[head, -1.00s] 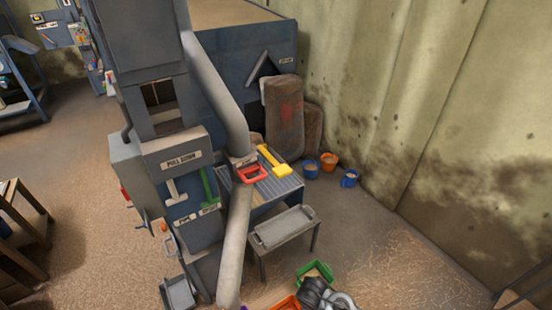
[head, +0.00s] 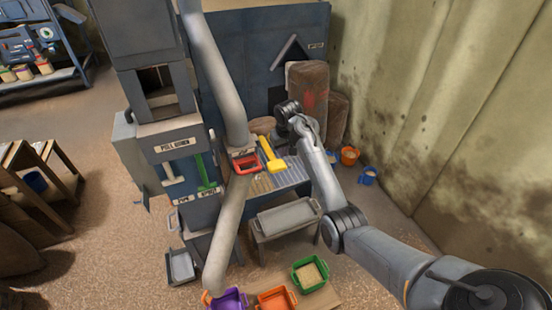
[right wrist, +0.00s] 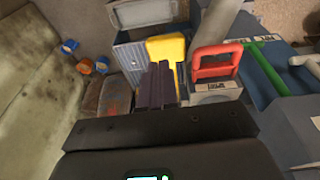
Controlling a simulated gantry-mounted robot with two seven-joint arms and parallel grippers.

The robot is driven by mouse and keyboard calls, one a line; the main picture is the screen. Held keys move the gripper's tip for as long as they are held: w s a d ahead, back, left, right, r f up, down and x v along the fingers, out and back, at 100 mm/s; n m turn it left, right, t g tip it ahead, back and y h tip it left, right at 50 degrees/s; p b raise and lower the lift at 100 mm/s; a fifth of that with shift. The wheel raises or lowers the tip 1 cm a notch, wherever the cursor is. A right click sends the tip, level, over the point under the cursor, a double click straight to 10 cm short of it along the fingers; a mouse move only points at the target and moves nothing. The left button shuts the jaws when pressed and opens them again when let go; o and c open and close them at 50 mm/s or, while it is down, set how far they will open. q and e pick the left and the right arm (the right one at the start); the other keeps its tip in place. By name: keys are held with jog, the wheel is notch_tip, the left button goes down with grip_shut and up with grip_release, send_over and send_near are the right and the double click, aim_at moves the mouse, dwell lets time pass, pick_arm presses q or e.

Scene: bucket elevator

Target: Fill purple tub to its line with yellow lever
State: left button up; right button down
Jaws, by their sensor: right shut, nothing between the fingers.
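The yellow lever (head: 271,155) stands on the machine beside a red handle (head: 246,164). In the right wrist view the yellow lever (right wrist: 166,48) lies just beyond my fingertips, and the red handle (right wrist: 215,62) is to their right. My right gripper (right wrist: 160,72) is shut and empty, apart from the lever as far as I can tell. The purple tub (head: 229,300) is on the floor at the bottom of the head view, under the lower end of the grey spout (head: 229,235). Its fill line cannot be made out. My left gripper is not in view.
An orange tub (head: 276,300) and a green tub (head: 310,274) with grain stand right of the purple one. A green lever (head: 206,172) is left of the red handle. A grey bench (head: 285,218) stands in front; sacks (head: 307,92) are behind.

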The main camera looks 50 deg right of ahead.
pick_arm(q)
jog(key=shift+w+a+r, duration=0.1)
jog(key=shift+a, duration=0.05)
pick_arm(e)
jog(key=shift+t, duration=0.5)
jog(key=r, duration=0.1)
jog(key=w+r, duration=0.1)
jog(key=r, duration=0.1)
jog(key=w+r, duration=0.1)
jog(key=shift+r, duration=0.4)
jog(key=shift+d, duration=0.1)
